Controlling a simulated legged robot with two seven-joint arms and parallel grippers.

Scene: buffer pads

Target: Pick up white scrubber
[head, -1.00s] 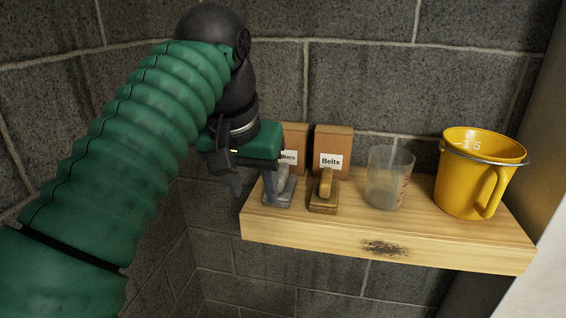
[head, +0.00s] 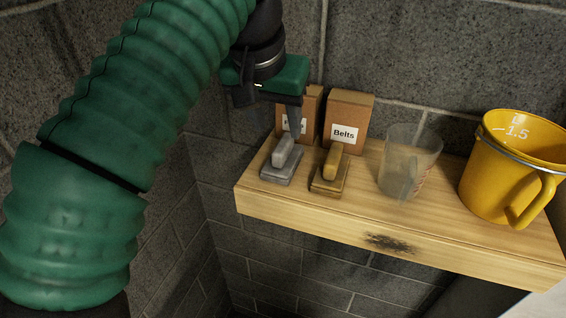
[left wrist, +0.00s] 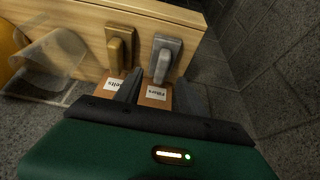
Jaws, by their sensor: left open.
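The white scrubber, a pale grey pad with a raised handle (head: 283,160), sits on the left end of the wooden shelf (head: 345,220). It also shows in the left wrist view (left wrist: 163,60). A similar brown scrubber (head: 329,175) sits just to its right; it also shows in the left wrist view (left wrist: 119,47). My left gripper (head: 270,110) is open and empty, above and behind the grey scrubber, in front of a cardboard box. In the left wrist view its two fingers (left wrist: 160,92) point toward the scrubber's handle, apart from it. My right gripper is not in view.
Two cardboard boxes stand at the back, one labelled Belts (head: 349,112), the other's label (head: 294,125) partly hidden. A clear cup (head: 408,160) and a yellow jug (head: 507,165) stand to the right. A block wall (head: 420,50) closes the back.

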